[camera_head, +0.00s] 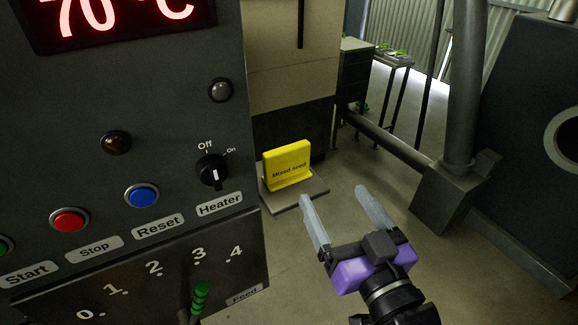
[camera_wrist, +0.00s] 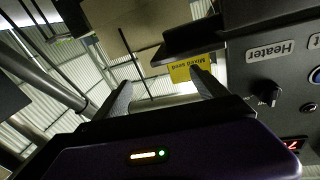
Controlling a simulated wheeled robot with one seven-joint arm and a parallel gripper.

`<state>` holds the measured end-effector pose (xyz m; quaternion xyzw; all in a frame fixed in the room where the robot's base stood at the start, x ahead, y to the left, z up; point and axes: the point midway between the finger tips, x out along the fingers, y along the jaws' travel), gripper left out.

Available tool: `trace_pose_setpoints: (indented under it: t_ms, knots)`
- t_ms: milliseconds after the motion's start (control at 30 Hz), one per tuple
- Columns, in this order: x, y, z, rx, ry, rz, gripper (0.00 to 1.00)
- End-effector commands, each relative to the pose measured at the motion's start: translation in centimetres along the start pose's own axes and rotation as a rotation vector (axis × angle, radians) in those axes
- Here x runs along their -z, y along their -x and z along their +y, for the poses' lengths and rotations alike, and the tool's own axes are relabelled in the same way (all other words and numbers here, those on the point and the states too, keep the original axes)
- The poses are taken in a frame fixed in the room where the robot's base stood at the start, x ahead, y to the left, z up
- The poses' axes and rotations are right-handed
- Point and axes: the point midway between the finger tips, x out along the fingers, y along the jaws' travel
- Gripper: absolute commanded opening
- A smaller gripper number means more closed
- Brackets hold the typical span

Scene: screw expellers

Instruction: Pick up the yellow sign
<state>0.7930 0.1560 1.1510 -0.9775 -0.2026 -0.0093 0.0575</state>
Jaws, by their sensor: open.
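The yellow sign (camera_head: 288,165), lettered "Mixed seed", stands on a flat grey plate (camera_head: 308,196) beside the control panel in the head view. My gripper (camera_head: 336,192) is open and empty, to the right of the sign and apart from it in the picture. In the wrist view the sign (camera_wrist: 189,69) shows upside down near the upper middle, partly covered by a finger. The gripper's two fingers (camera_wrist: 162,88) spread apart there, with nothing between them that I can see being held.
The dark control panel (camera_head: 110,150) with buttons, a heater knob (camera_head: 211,170) and a green-handled feed lever (camera_head: 200,298) fills the left. Pipes (camera_head: 462,90) and a dark machine (camera_head: 530,150) stand at right. Bare floor (camera_head: 380,175) lies between.

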Motion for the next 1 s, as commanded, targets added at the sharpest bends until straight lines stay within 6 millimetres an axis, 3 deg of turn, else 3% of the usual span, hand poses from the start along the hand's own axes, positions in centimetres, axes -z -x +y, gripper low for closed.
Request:
trace_pose_setpoints:
  t_ms: [100,300,767,1000]
  knots:
    - [2.9,-2.6,-1.8,0.071,0.035,0.011,0.83]
    - [4.7,-4.8,-4.2,0.162,0.089,-0.033,0.83]
    - [4.8,-8.6,-5.6,0.187,0.105,-0.054,0.83]
    - [4.7,-11.9,-6.3,0.187,0.105,-0.053,0.83]
